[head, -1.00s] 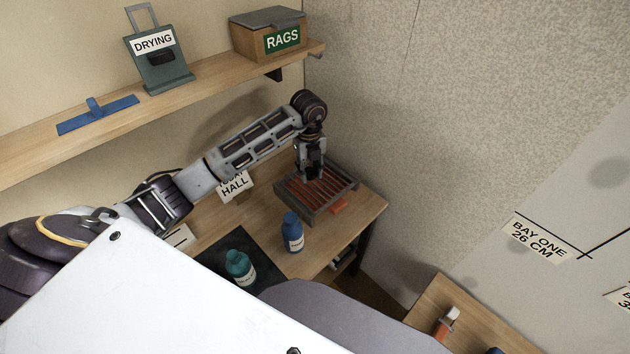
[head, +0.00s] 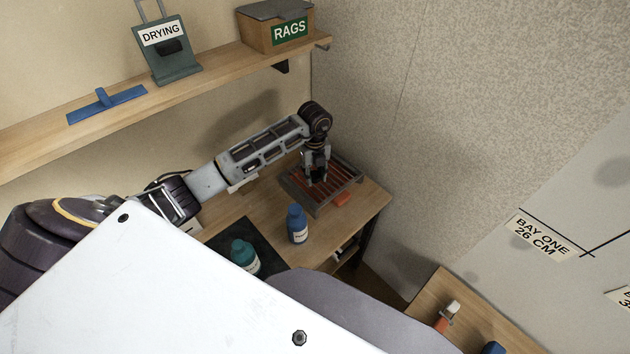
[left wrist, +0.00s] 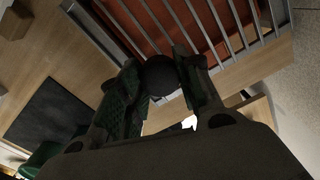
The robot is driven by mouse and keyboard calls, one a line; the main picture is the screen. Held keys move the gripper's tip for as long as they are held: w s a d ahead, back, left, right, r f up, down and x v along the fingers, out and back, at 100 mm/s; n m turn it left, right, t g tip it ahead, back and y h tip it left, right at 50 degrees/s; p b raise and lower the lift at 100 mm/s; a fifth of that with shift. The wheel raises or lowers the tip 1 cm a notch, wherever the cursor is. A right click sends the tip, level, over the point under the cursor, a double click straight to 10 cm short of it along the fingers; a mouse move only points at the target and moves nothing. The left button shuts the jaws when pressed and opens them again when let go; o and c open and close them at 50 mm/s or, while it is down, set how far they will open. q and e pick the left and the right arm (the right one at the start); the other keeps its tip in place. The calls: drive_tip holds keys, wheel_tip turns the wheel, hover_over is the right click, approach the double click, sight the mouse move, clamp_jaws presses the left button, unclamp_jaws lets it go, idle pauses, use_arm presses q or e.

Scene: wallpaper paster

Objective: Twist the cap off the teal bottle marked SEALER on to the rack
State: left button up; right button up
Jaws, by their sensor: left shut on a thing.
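The teal bottle (head: 244,256) stands on the dark mat on the workbench; its label is too small to read, and I cannot tell its neck clearly. My left gripper (head: 314,176) is over the slatted rack (head: 350,182), its fingers pointing down close to the slats. In the left wrist view the left gripper (left wrist: 160,88) is shut on a dark round cap (left wrist: 160,74). The rack's metal bars (left wrist: 238,28) lie just beyond it, over a red base. I cannot tell whether the cap touches the bars. My right gripper is not in view.
A blue bottle (head: 297,224) stands between mat and rack. A shelf (head: 215,68) with a DRYING holder (head: 166,45) and RAGS box (head: 280,30) runs above my arm. The wall is close on the right.

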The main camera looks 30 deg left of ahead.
sight(315, 187)
use_arm(q)
drive_tip(key=shift+f, duration=0.35)
drive_tip(key=shift+f, duration=1.85)
drive_tip(key=shift+f, duration=0.15)
drive_tip(key=o, duration=1.1)
drive_tip(key=shift+o, duration=0.2)
